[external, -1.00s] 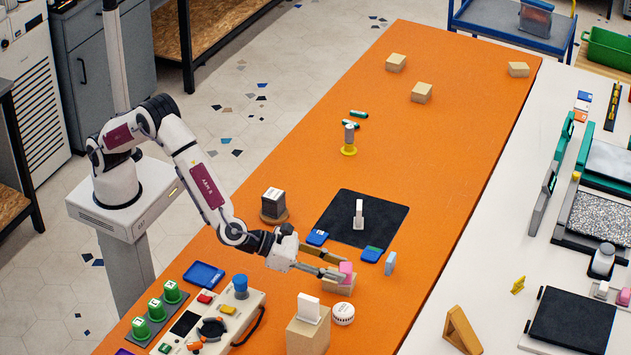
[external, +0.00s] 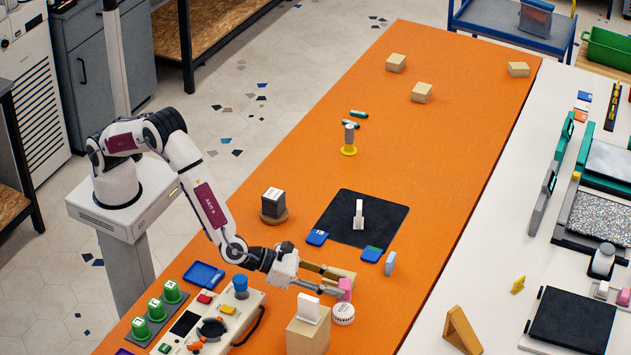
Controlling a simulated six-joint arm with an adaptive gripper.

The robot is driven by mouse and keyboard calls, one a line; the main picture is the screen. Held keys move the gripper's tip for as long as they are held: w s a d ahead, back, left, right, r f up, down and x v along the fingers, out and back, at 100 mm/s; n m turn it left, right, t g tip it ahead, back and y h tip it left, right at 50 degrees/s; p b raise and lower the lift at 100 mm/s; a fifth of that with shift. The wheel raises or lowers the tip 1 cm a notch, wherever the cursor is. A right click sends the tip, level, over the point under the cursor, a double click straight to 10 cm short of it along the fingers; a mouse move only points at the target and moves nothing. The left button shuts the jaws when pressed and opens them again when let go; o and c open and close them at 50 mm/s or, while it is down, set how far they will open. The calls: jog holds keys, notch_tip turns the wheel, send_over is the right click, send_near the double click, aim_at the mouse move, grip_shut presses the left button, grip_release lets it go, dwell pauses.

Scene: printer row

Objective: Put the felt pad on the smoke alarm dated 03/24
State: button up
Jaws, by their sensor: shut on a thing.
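My gripper (external: 343,285) is shut on a small pink block-like piece (external: 346,286), which looks like the felt pad. A round white smoke alarm (external: 343,314) sits on the orange table just in front of the gripper, with dark print on its side too small to read. The pink piece is just behind and above the alarm in the picture; I cannot tell whether they touch.
A tan block with a white card (external: 308,310) stands left of the alarm. A control panel (external: 212,318) lies further left. The orange table (external: 400,310) is clear to the right.

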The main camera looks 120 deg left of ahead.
jog(key=shift+f, duration=0.3)
jog(key=shift+f, duration=1.85)
jog(key=shift+f, duration=0.1)
jog(key=o, duration=1.1)
jog(key=shift+s+d+r, duration=0.3)
jog(key=shift+s+r, duration=0.1)
jog(key=shift+s, duration=0.15)
jog(key=v, duration=1)
jog(key=shift+s, duration=0.35)
